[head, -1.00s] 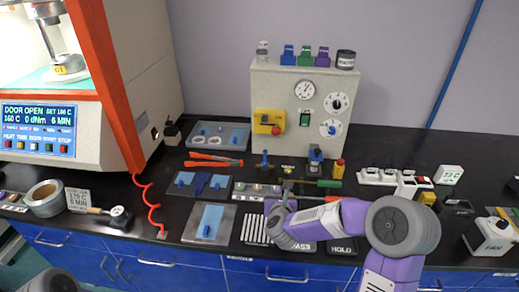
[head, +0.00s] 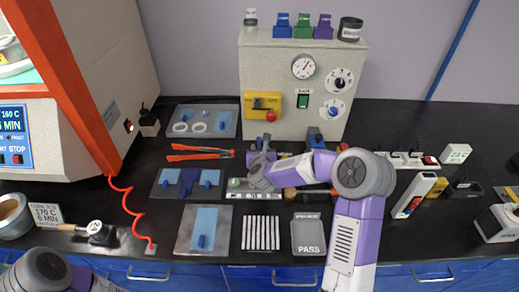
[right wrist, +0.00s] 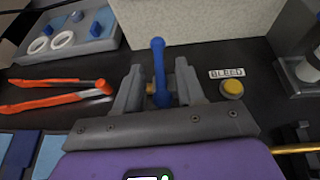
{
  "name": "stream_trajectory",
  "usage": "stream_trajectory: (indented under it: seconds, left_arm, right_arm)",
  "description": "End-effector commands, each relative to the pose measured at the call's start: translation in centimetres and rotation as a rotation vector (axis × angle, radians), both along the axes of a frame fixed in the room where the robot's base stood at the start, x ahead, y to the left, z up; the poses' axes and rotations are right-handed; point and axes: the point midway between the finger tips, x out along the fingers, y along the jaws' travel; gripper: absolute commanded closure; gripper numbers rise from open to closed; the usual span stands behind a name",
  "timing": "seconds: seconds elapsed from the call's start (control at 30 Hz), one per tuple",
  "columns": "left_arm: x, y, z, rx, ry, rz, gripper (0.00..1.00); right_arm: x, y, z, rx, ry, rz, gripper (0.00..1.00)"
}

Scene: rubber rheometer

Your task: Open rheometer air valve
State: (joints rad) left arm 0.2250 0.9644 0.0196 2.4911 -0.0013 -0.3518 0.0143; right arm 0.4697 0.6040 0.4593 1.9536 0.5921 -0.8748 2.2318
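The air valve shows as an upright blue lever (right wrist: 160,72) with brass at its base, beside a "BLEED" label (right wrist: 227,72), in the right wrist view. In the head view the lever (head: 265,142) stands in front of the grey box, partly hidden by my right gripper (head: 261,158). In the right wrist view my right gripper (right wrist: 159,92) is open, with one finger on each side of the lever. A gap shows beside the lever, so it does not look clamped. My left gripper is out of view; only part of my left arm shows at bottom left.
The grey box (head: 265,85) with a gauge (head: 304,67) stands just behind the valve. A yellow button (right wrist: 232,89) is right of the lever. Orange-handled pliers (right wrist: 60,94) and a parts tray (right wrist: 98,36) lie to the left. Blue-padded plates cover the front left.

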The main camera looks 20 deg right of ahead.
Motion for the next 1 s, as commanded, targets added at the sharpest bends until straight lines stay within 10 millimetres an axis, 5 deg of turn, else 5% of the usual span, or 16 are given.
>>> stream_trajectory:
  seconds: [0.37,0.63,1.0]
  left_arm:
    - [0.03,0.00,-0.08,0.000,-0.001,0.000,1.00]
    - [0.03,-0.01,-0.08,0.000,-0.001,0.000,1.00]
    - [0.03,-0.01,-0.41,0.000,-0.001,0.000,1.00]
  right_arm:
    - [0.70,-0.27,-0.27,-0.001,-0.001,0.000,0.62]
    - [0.68,-0.27,-0.27,-0.001,0.000,0.000,1.00]
    - [0.54,-0.31,-0.62,0.001,0.005,0.011,1.00]
